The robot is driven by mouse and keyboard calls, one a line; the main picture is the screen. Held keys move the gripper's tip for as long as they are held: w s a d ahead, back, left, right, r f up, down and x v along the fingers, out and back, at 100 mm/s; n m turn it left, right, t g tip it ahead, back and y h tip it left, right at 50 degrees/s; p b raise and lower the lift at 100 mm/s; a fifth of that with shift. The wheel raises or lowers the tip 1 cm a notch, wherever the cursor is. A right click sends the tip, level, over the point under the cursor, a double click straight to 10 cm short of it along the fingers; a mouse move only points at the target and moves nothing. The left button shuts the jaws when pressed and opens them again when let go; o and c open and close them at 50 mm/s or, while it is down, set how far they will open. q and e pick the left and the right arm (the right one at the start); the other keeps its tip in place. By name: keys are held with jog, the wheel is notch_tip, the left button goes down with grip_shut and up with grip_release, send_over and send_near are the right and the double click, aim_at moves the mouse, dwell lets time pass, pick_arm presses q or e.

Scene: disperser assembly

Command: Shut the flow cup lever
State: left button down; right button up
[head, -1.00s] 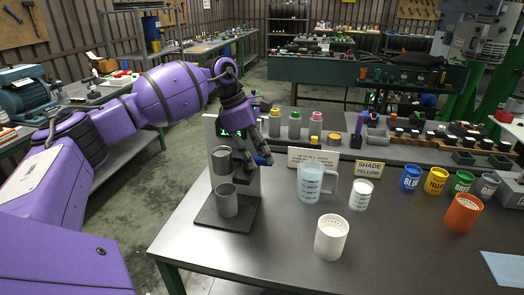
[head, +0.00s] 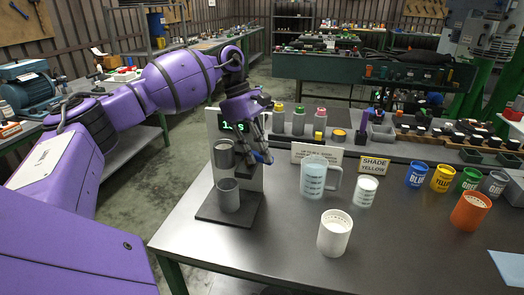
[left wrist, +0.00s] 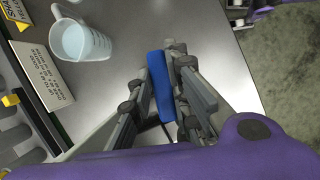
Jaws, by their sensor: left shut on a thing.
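The flow cup stand (head: 214,212) is at the left end of the table in the head view. The grey flow cup (head: 223,152) is held on it above a grey receiving cup (head: 228,196). The lever has a blue handle (head: 262,157), which also shows in the left wrist view (left wrist: 161,86). My left gripper (head: 256,150) is at the right side of the flow cup, and in the left wrist view its fingers lie on both sides of the blue handle, shut on it. The lever's inner end is hidden behind the fingers. My right gripper is not in view.
A clear measuring jug (head: 315,178), a small cup (head: 365,191) and a white cup (head: 334,232) stand to the right on the table. A white sign (head: 316,156) stands behind the jug. Several coloured cups line the right side.

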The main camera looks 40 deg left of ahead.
pick_arm(q)
jog(key=c, duration=1.9)
grip_release()
jog(key=shift+r, duration=0.1)
jog(key=v, duration=1.2)
jog(key=shift+s, duration=0.1)
